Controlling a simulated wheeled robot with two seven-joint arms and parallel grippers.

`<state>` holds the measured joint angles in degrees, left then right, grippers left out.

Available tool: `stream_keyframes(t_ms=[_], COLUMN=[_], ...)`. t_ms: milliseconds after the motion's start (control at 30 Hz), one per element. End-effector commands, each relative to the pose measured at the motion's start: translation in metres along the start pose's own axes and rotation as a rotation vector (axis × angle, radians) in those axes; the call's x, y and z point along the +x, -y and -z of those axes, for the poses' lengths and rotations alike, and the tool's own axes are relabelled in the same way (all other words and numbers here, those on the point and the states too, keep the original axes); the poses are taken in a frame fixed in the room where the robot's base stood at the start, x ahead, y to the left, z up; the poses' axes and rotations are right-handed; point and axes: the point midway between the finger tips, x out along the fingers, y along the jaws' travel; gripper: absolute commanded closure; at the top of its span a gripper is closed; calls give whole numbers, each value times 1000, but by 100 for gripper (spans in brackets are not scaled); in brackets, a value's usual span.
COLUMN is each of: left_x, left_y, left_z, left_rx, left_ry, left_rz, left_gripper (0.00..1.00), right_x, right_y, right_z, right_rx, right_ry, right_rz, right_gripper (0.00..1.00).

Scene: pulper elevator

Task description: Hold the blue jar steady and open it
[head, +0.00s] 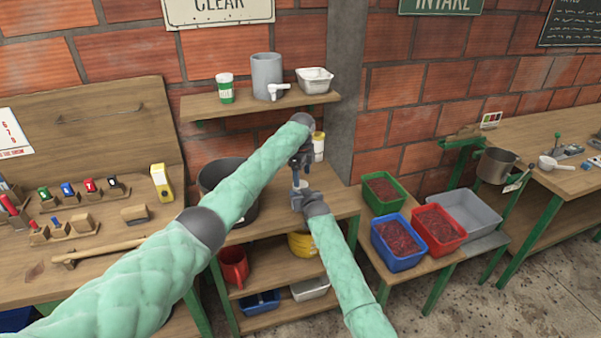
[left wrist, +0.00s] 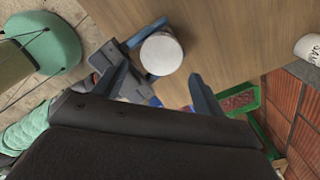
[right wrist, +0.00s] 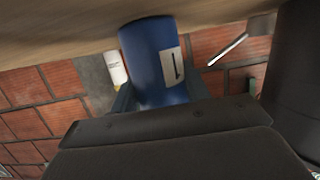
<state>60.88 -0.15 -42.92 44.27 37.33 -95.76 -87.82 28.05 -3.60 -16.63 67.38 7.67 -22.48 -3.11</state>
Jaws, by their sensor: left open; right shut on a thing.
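The blue jar (right wrist: 150,55) has a pale label with a dark mark and stands at the wooden table in the right wrist view. My right gripper (right wrist: 158,93) is shut on its body; it also shows in the head view (head: 299,199). The jar's round whitish lid (left wrist: 161,54) shows from above in the left wrist view. My left gripper (left wrist: 157,66) is open above the jar, its fingers on either side of the lid with gaps visible. In the head view my left gripper (head: 301,160) is over the jar, which the grippers mostly hide.
A white bottle (head: 318,147) stands behind the jar. A large dark pot (head: 213,177) stands to its left. A shelf (head: 210,104) with containers hangs above at the back. Green (head: 384,207), blue (head: 396,262) and red (head: 440,246) bins of red cherries stand at right.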

Motion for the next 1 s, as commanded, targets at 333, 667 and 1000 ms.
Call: stream_keyframes(t_ms=[333,667,1000], left_x=[-31,-39,-16], left_y=[8,1,0], left_z=[8,-6,-6], left_rx=[106,357,401], left_ry=[-38,13,11], left_rz=[40,2,-3], left_gripper=[29,29,29], right_x=[0,0,0], right_y=[0,0,0], right_z=[1,0,0], right_rx=[0,0,0], right_ry=[-1,-1,-1], right_rz=[0,0,0], right_gripper=[100,100,100])
